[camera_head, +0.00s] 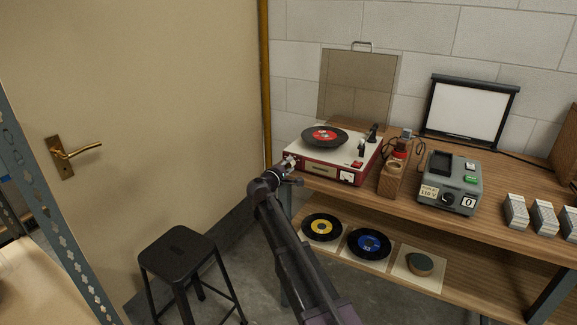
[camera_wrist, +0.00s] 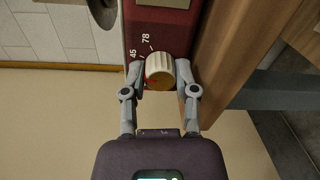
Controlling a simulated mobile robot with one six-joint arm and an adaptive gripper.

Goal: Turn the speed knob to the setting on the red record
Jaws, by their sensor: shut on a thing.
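The record player (camera_head: 333,171), red and white with its lid raised, stands at the left end of the wooden bench. A black record with a red label (camera_head: 323,134) lies on its platter; the label's print is too small to read. My gripper (camera_head: 288,166) is at the player's left end. In the wrist view my gripper (camera_wrist: 161,82) is shut on the ribbed cream speed knob (camera_wrist: 159,68), one finger on each side. A red mark shows on the knob's lower left edge, near the left fingertip. The numbers 45 and 78 show on the red panel (camera_wrist: 157,22); any other number is hidden.
Records with yellow (camera_head: 321,227) and blue (camera_head: 369,243) labels lie on the lower shelf. A grey voltage box (camera_head: 449,186) and a wooden block with bottles (camera_head: 391,180) stand right of the player. A black stool (camera_head: 180,246) stands on the floor left of my arm.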

